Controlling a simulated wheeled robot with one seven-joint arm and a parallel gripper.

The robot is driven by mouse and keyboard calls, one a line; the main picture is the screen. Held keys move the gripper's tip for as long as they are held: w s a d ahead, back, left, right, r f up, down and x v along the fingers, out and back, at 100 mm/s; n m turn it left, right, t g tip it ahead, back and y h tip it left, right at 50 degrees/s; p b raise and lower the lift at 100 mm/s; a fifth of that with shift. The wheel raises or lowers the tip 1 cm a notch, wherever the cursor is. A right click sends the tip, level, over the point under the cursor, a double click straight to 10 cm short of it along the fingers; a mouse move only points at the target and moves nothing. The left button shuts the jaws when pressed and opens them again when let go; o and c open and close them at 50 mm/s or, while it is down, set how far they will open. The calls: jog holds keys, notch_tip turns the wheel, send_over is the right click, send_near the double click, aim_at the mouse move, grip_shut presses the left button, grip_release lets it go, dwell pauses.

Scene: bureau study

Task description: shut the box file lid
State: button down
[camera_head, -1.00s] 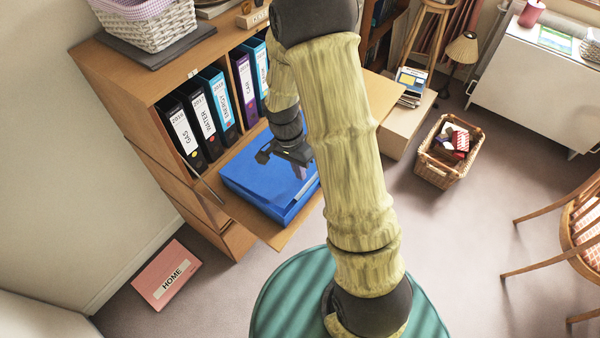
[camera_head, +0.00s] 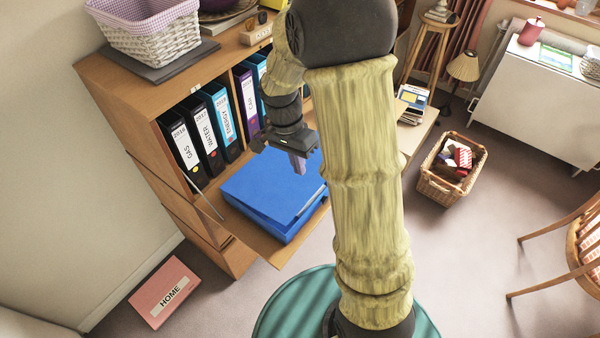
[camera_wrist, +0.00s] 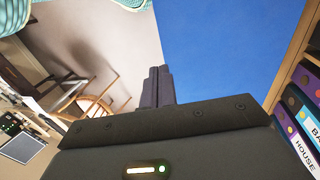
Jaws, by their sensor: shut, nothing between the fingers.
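The blue box file (camera_head: 268,188) lies on the fold-down flap (camera_head: 240,239) of the wooden bureau. Its lid lies over the box, nearly flat; a thin wedge shows along its right side, and I cannot tell whether it is fully shut. My gripper (camera_head: 298,164) is shut and empty, pointing down above the far right part of the lid. Touching or apart is not clear. In the wrist view the shut fingers (camera_wrist: 157,87) stand in front of the blue lid (camera_wrist: 225,50). My arm hides part of the scene right of the box file.
Several upright binders (camera_head: 205,130) stand on the shelf behind the box file. A white basket (camera_head: 155,35) sits on top of the bureau. A pink HOME box (camera_head: 165,290) and a wicker basket (camera_head: 450,170) are on the floor. A chair (camera_head: 570,240) stands at right.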

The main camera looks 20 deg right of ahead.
jog(key=s+r+n+t+y, duration=0.1)
jog(key=s+r+n+t, duration=0.2)
jog(key=s+n, duration=0.6)
jog(key=shift+n+t, duration=0.9)
jog(key=shift+a, duration=0.1)
